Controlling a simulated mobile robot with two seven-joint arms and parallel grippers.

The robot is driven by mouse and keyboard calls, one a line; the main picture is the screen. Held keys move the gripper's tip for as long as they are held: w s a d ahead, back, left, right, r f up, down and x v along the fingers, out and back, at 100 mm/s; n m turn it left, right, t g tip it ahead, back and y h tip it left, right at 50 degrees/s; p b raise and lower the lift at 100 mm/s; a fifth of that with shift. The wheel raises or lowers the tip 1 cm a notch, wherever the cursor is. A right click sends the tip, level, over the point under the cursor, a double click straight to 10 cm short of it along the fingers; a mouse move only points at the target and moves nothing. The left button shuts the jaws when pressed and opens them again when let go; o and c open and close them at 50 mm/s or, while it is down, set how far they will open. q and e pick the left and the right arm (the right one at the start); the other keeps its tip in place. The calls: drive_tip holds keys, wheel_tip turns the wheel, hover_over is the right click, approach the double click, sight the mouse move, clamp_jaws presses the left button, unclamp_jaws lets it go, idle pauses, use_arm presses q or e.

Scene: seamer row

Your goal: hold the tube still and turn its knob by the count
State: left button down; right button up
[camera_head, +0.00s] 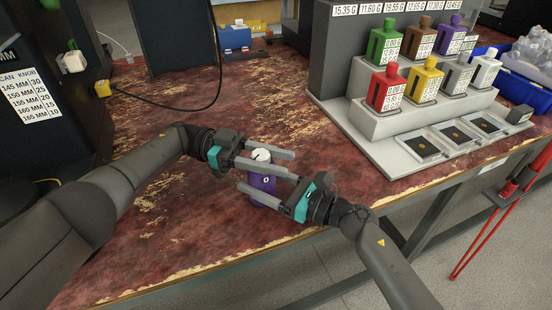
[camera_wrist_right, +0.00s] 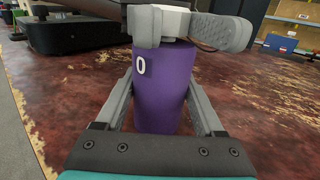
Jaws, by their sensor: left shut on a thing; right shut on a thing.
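A purple tube (camera_head: 263,186) with a white knob (camera_head: 261,155) on top stands upright over the worn red bench. A white 0 mark shows on its side. My left gripper (camera_head: 288,163), from the left, is shut on the knob, one finger on each side. My right gripper (camera_head: 241,176) is shut on the tube body lower down. The right wrist view shows the tube (camera_wrist_right: 165,95) between the right fingers, with the knob (camera_wrist_right: 172,22) above, partly hidden by the left fingers.
A sign (camera_head: 33,97) at left lists can sizes in MM beside knob numbers. A stepped grey stand (camera_head: 385,122) at right holds several coloured bottles, with square pads (camera_head: 425,147) in front. A blue bin (camera_head: 520,90) stands far right. The bench around the tube is clear.

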use_arm(q)
drive_tip(key=shift+s+f, duration=0.1)
idle(0.3)
drive_tip(key=shift+c, duration=2.2)
unclamp_jaws()
wheel_tip(320, 180, up, 10)
